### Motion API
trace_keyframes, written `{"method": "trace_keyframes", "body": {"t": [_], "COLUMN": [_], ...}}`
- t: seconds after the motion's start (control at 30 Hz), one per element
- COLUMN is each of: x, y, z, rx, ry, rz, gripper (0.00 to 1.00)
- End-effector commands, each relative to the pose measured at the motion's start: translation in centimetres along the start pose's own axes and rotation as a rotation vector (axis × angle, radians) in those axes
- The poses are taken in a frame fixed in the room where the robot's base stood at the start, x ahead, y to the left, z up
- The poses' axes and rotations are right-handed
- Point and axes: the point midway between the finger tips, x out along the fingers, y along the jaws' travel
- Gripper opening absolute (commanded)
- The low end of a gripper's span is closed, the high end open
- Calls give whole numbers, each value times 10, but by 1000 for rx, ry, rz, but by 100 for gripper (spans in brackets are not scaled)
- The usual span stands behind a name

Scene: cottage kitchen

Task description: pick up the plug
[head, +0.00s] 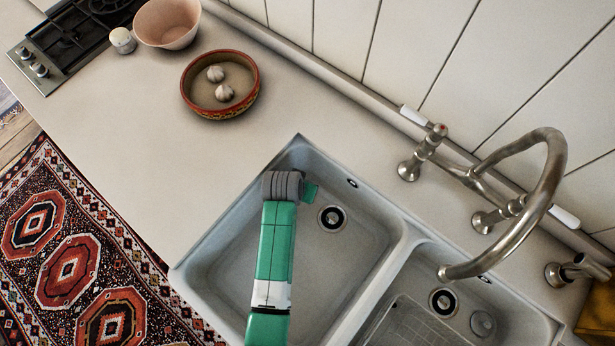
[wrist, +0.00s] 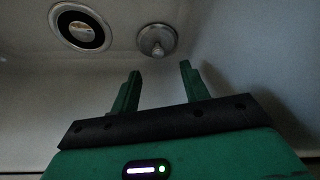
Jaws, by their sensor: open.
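The plug (wrist: 157,41) is a small round metal disc with a raised knob. In the wrist view it lies on the sink floor, just beyond the fingertips and roughly in line with the gap between them. My gripper (wrist: 160,70) is open, with two green fingers apart and nothing between them. In the head view my arm reaches down into the left basin. Only a green bit of my gripper (head: 311,192) shows past the grey wrist; the fingers and this plug are hidden there.
The left basin's drain (head: 332,217) lies to the right of my wrist; the wrist view shows a drain (wrist: 80,27) left of the plug. Basin walls (head: 215,235) surround my gripper. The right basin holds a round disc (head: 483,323). A curved tap (head: 545,190) stands behind.

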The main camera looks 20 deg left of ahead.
Motion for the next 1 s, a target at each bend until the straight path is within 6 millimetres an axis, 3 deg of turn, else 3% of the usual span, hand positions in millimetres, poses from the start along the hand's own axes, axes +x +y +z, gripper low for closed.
{"method": "trace_keyframes", "body": {"t": [0.07, 0.23, 0.43, 0.73, 0.77, 1.0], "x": [13, 24, 60, 67, 67, 67], "y": [0, 0, 2, 2, 2, 2], "z": [1, 1, 4, 3, 3, 3], "rx": [1, 1, 1, 1, 1, 1], "ry": [0, 2, 1, 3, 3, 3], "rz": [0, -1, -1, -1, -1, -1], "gripper": [45, 45, 45, 45, 43, 0]}}
